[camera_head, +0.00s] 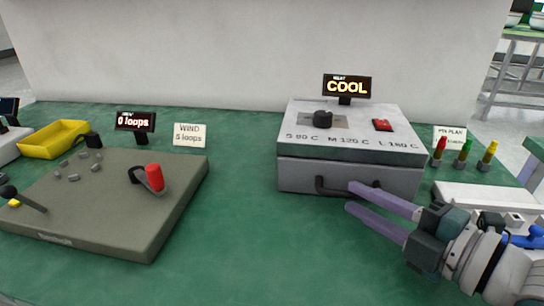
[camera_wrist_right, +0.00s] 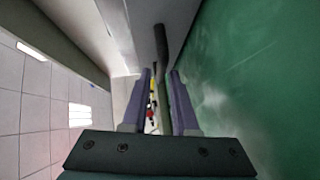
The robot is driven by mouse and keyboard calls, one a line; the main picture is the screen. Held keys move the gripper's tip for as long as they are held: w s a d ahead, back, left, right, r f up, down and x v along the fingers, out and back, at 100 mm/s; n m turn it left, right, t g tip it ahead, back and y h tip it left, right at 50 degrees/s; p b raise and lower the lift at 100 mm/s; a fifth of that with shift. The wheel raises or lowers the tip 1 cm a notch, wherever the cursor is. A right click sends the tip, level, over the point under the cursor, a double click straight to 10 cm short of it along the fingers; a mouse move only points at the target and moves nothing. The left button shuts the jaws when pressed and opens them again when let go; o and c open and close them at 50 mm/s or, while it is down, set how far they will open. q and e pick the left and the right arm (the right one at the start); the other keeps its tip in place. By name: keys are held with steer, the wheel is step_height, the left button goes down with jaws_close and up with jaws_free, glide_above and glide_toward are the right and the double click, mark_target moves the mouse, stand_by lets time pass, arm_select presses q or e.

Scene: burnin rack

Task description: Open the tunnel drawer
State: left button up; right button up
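The tunnel drawer (camera_head: 300,176) is the grey lower front of a box-shaped unit, below its lettered upper panel, and looks shut. Its dark bar handle (camera_head: 325,190) runs along the drawer front; it also shows in the wrist view (camera_wrist_right: 161,48). My right gripper (camera_head: 349,198) reaches in from the right with its two purple fingers apart. In the wrist view the fingers (camera_wrist_right: 160,72) stand either side of the line of the handle, open with a gap. I cannot tell whether they touch it. My left gripper is not in view.
The unit's top (camera_head: 360,122) carries a black knob, a red switch and a "COOL" display (camera_head: 347,86). Coloured pegs (camera_head: 463,153) stand to its right, behind a white tray (camera_head: 480,195). A grey board (camera_head: 100,215) and yellow bin (camera_head: 52,140) are left. Green table is clear before the drawer.

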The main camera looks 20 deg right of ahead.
mark_target(350, 196)
steer(key=shift+b+x, duration=0.3)
steer(key=shift+x, duration=1.3)
steer(key=shift+c, duration=0.2)
jaws_close()
